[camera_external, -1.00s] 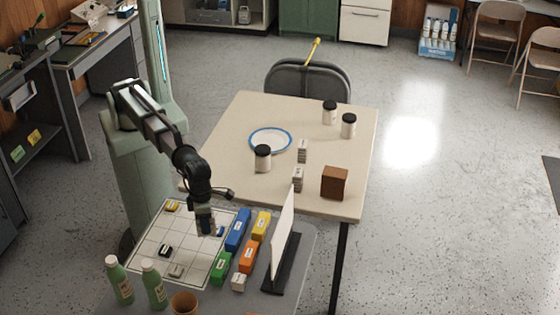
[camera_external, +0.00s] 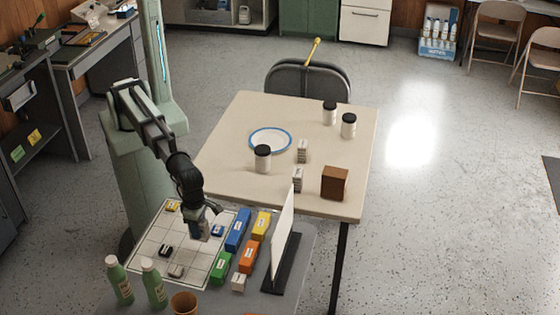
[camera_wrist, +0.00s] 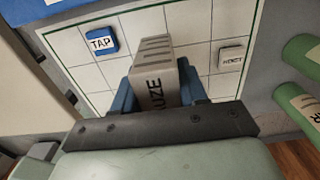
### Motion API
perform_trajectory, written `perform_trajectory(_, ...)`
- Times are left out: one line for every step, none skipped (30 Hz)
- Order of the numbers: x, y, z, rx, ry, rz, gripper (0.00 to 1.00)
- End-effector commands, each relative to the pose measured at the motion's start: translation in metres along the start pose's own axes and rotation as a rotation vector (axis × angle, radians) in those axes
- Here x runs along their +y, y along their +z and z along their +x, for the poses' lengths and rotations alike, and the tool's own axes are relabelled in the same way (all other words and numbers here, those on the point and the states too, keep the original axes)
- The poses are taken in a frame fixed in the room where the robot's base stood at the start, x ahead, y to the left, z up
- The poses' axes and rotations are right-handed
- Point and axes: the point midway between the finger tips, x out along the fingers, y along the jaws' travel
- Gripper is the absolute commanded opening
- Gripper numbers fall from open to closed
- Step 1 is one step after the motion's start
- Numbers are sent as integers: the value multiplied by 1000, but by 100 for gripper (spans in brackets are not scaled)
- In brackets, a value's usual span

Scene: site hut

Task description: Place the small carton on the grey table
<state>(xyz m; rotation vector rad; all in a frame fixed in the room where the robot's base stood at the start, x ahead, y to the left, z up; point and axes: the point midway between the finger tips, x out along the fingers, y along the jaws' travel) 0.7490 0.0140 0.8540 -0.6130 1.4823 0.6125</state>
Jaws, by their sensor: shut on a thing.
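In the wrist view my gripper (camera_wrist: 157,90) is shut on a small pale grey-white carton (camera_wrist: 154,72) with dark lettering, partly readable as "UZE". Its blue fingers press the carton's two sides. In the external view my gripper (camera_external: 196,232) hangs low over the gridded white board on the grey table (camera_external: 305,238). The carton is hard to make out there. I cannot tell whether its underside touches the board.
The gridded board (camera_external: 150,240) bears a blue block (camera_wrist: 102,41) and a white block (camera_wrist: 231,57). Blue (camera_external: 237,230), yellow, orange and green boxes and a white upright panel (camera_external: 283,232) stand to the right. Green bottles (camera_external: 119,281) and a brown pot (camera_external: 185,304) stand in front.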

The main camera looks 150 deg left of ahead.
Motion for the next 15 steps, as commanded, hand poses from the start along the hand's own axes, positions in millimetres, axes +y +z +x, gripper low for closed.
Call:
perform_trajectory(1, -1, 8, 2, 2, 0, 13)
perform_trajectory(1, -1, 12, 2, 1, -1, 13)
perform_trajectory(0, 0, 16, 1, 1, -1, 13)
perform_trajectory(0, 0, 18, 1, 1, -1, 13)
perform_trajectory(0, 0, 20, 0, 0, -1, 13)
perform_trajectory(0, 0, 22, 0, 0, -1, 13)
perform_trajectory(0, 0, 23, 1, 1, -1, 13)
perform_trajectory(0, 0, 24, 1, 1, -1, 13)
perform_trajectory(0, 0, 27, 1, 1, -1, 13)
perform_trajectory(0, 0, 30, 1, 1, -1, 13)
perform_trajectory(0, 0, 33, 1, 1, -1, 13)
perform_trajectory(0, 0, 38, 1, 1, -1, 13)
perform_trajectory(0, 0, 42, 1, 1, -1, 13)
perform_trajectory(0, 0, 45, 1, 1, -1, 13)
perform_trajectory(0, 0, 50, 2, 1, -1, 13)
